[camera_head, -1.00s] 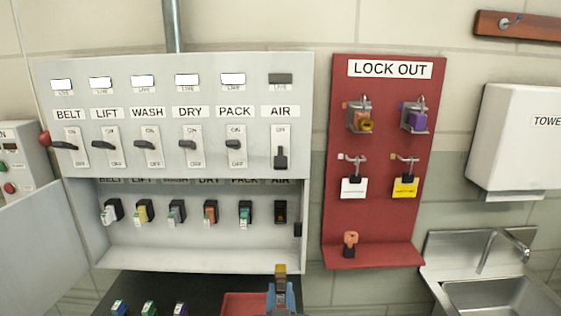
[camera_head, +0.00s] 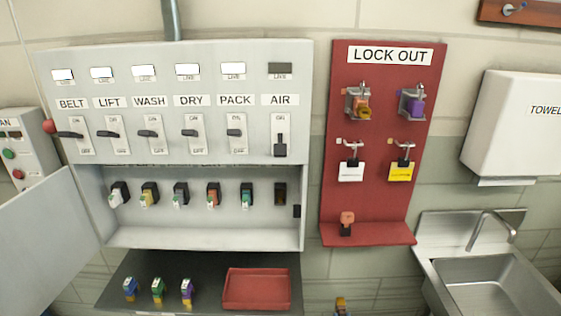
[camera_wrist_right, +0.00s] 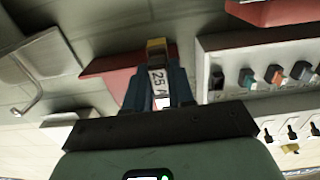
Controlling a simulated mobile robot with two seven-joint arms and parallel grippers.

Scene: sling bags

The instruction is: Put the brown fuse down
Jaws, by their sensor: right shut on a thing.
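The fuse (camera_wrist_right: 157,80) is seen from the wrist with a white "25 A" label and a yellow-brown end cap; its body colour is mostly hidden. My right gripper (camera_wrist_right: 160,92) is shut on it, with blue fingers on both sides. In the head view only the fuse's yellow-brown tip (camera_head: 340,301) and a bit of my right gripper (camera_head: 342,312) show at the bottom edge. They appear right of the red tray (camera_head: 257,304), clear of it in the picture. My left gripper is not in view.
The dark shelf (camera_head: 205,298) holds the empty-looking tray and blue, green and purple fuses (camera_head: 158,290). Above is the switch panel (camera_head: 180,60); the AIR socket (camera_head: 280,193) looks empty. The red lockout board (camera_head: 375,210) and sink (camera_head: 490,285) are to the right.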

